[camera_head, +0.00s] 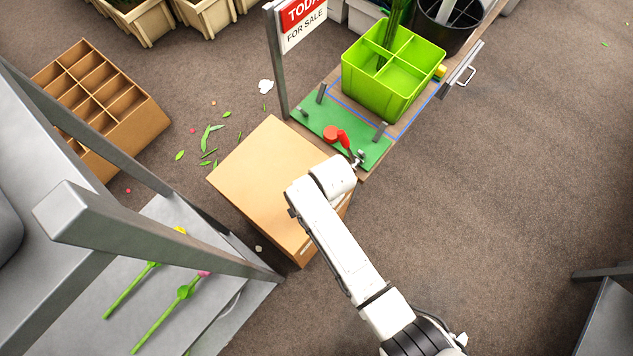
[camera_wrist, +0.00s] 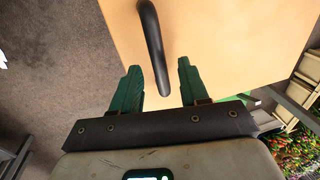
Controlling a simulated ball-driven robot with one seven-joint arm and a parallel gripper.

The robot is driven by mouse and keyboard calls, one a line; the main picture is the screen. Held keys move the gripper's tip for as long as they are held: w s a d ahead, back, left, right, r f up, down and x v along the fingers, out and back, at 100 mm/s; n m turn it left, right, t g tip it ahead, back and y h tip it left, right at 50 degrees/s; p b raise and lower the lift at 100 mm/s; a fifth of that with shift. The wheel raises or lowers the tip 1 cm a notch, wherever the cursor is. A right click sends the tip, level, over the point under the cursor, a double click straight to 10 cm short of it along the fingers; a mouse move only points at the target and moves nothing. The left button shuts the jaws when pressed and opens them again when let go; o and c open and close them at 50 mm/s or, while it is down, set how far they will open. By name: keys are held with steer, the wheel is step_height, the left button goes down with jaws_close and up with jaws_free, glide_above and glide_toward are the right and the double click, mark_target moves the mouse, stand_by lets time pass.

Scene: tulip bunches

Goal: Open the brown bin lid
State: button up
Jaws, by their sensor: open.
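The brown bin (camera_head: 262,180) stands on the floor beside the workbench, and its flat brown lid looks shut. In the wrist view the lid (camera_wrist: 225,40) fills the top, with a dark curved handle (camera_wrist: 152,40) on it. My gripper (camera_wrist: 158,64) is open, its two green fingers apart. The lower end of the handle shows between the fingers; I cannot tell whether they touch it. In the head view my white arm covers the bin's right part and hides the handle and my fingers.
A bench with a green mat (camera_head: 312,118), a red-headed tool (camera_head: 333,133) and a lime-green divided caddy (camera_head: 369,90) adjoins the bin. A grey table with tulips (camera_head: 180,297) stands at lower left. A brown divided crate (camera_head: 125,135) lies behind it.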

steer(key=shift+f, duration=0.6)
steer(key=shift+c, duration=0.4)
jaws_close()
